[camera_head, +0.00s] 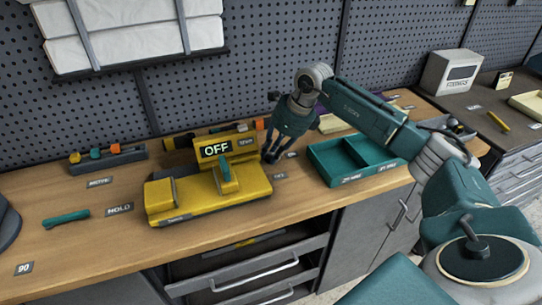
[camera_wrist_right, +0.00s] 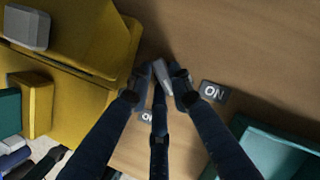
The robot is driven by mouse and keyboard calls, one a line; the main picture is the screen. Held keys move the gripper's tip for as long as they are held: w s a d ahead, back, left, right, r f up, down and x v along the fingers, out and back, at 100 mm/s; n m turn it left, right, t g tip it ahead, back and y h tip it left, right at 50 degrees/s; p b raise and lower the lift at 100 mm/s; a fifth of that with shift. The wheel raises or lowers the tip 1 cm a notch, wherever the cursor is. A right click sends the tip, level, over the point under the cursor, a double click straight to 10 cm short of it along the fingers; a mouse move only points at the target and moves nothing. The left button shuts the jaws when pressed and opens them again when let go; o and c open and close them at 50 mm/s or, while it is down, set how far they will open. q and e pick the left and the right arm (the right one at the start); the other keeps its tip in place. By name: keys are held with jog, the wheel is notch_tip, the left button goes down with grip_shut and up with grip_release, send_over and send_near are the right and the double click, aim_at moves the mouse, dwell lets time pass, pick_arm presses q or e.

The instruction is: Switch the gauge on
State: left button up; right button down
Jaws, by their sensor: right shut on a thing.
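The yellow gauge (camera_head: 205,200) stands on the wooden bench, and its display (camera_head: 216,148) reads OFF. A teal part (camera_head: 226,178) stands up from its front. My right gripper (camera_head: 270,150) is low over the bench, just right of the gauge. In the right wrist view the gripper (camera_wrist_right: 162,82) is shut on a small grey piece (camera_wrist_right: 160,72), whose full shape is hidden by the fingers. An ON label (camera_wrist_right: 214,92) lies beside the fingers, and another label (camera_wrist_right: 147,116) is partly covered. The yellow gauge side (camera_wrist_right: 85,75) is to their left. My left gripper is not in view.
A teal two-compartment tray (camera_head: 355,160) is close to the right of the gripper. A rack of small tools (camera_head: 108,160) is at the back left. A teal handle (camera_head: 66,217) and the HOLD label (camera_head: 120,209) lie left of the gauge. A pegboard (camera_head: 280,60) rises behind.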

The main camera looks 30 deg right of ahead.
jog(key=n, duration=0.2)
jog(key=n+g+y, duration=0.1)
jog(key=shift+w+d+r+n+b, duration=0.1)
jog(key=shift+d+n+b, duration=0.05)
jog(key=shift+n+b, duration=0.25)
jog(key=n+g, duration=0.1)
jog(key=n, duration=0.1)
jog(key=n+y, duration=0.1)
jog(key=n, duration=0.1)
jog(key=shift+d+n+g+b, duration=0.2)
jog(key=shift+n+g+b, duration=0.1)
jog(key=shift+n+g, duration=0.1)
jog(key=c, duration=1.8)
grip_release()
jog(key=v, duration=1.2)
jog(key=shift+w, duration=0.1)
